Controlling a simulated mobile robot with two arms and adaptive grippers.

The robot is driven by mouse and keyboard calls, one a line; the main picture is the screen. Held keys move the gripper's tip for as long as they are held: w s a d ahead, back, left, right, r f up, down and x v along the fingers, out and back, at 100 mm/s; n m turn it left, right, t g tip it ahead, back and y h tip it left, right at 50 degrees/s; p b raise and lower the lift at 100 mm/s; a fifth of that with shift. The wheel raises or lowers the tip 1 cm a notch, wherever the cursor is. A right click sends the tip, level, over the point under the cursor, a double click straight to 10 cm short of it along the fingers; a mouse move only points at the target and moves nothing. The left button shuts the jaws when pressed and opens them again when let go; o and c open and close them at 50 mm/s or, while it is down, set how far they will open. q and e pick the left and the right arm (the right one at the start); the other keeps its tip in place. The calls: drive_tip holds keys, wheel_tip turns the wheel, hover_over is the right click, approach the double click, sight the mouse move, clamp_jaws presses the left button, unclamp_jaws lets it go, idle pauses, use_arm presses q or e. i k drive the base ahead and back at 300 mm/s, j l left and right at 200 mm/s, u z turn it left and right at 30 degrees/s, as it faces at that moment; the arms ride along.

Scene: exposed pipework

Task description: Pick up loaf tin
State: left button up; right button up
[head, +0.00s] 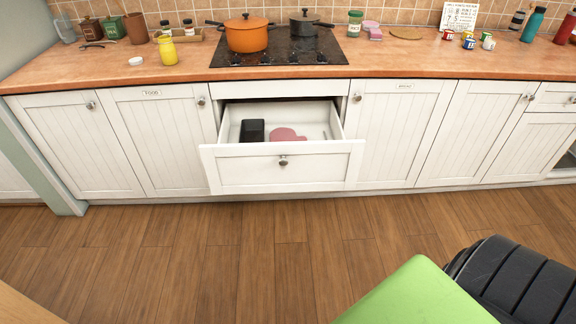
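A dark rectangular object (252,131), which looks like the loaf tin, lies in the open drawer (283,170) below the hob. It is in the left part of the drawer, and its lower part is hidden behind the drawer front. A flat pink object (287,134) lies to its right in the same drawer, apart from it or close beside it. Neither of my grippers shows in the head view.
The wooden counter (410,60) holds the hob with an orange pot (247,34) and a dark pot (304,23). Wooden floor (220,250) in front of the drawer is clear. A green surface (420,297) and a black ribbed object (515,275) stand at lower right.

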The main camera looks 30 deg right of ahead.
sight(252, 131)
drive_tip(key=i, duration=0.3)
drive_tip(key=i+z, duration=0.2)
drive_tip(key=z, duration=0.15)
drive_tip(key=i+z, duration=0.2)
drive_tip(key=z, duration=0.15)
drive_tip(key=i+j+z, duration=0.15)
drive_tip(key=z, duration=0.2)
